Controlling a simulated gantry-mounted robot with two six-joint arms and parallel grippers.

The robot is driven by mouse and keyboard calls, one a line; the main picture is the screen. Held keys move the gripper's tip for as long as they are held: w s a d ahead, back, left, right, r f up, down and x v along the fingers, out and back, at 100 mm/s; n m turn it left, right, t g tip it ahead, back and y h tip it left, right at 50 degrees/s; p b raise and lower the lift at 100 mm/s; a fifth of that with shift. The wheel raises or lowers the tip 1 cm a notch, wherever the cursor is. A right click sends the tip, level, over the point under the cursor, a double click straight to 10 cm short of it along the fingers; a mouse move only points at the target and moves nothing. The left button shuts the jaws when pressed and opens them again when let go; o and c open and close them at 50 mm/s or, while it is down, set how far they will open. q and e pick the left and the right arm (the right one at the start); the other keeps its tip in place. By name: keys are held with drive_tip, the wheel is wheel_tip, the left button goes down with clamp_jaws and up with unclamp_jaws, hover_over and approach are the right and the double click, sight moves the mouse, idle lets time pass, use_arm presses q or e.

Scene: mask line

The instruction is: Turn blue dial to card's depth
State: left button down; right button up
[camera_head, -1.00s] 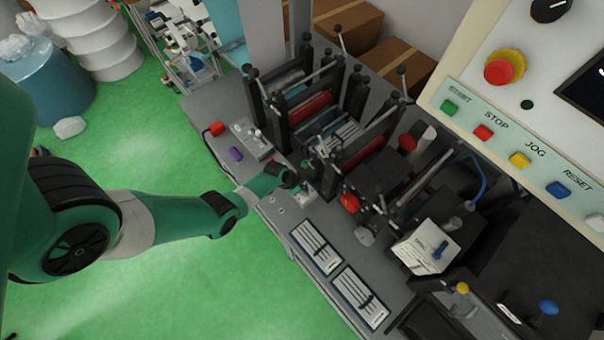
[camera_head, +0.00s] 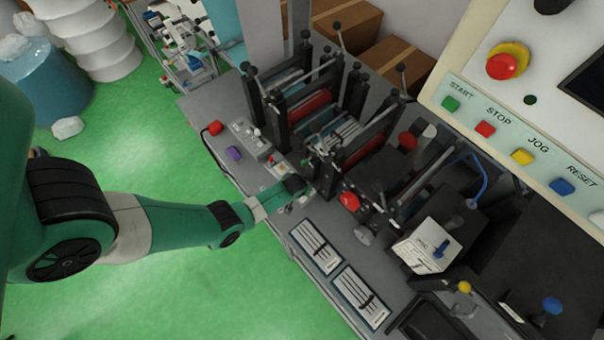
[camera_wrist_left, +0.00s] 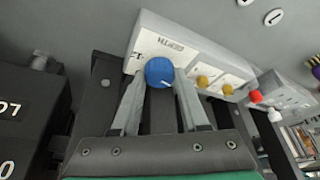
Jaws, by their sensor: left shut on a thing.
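The blue dial (camera_wrist_left: 159,72) is a round knob with a white pointer line on the front of a small white box (camera_wrist_left: 188,60) in the left wrist view. My left gripper (camera_wrist_left: 159,82) has its two grey fingers either side of the dial and is shut on it. In the head view my left gripper (camera_head: 305,188) is at the machine's near edge, and the dial is hard to make out there. My right gripper is not in view.
The white box also carries yellow knobs (camera_wrist_left: 203,81). A red knob (camera_wrist_left: 256,96) sits farther right. Roller stands (camera_head: 300,105) rise behind the gripper in the head view. Two white slotted panels (camera_head: 316,246) lie in front.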

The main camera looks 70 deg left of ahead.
use_arm(q)
drive_tip(key=shift+w+n+g+y, duration=0.1)
drive_tip(key=shift+n+g+y, duration=0.25)
drive_tip(key=shift+n, duration=1.05)
drive_tip(key=shift+c, duration=2.1)
unclamp_jaws()
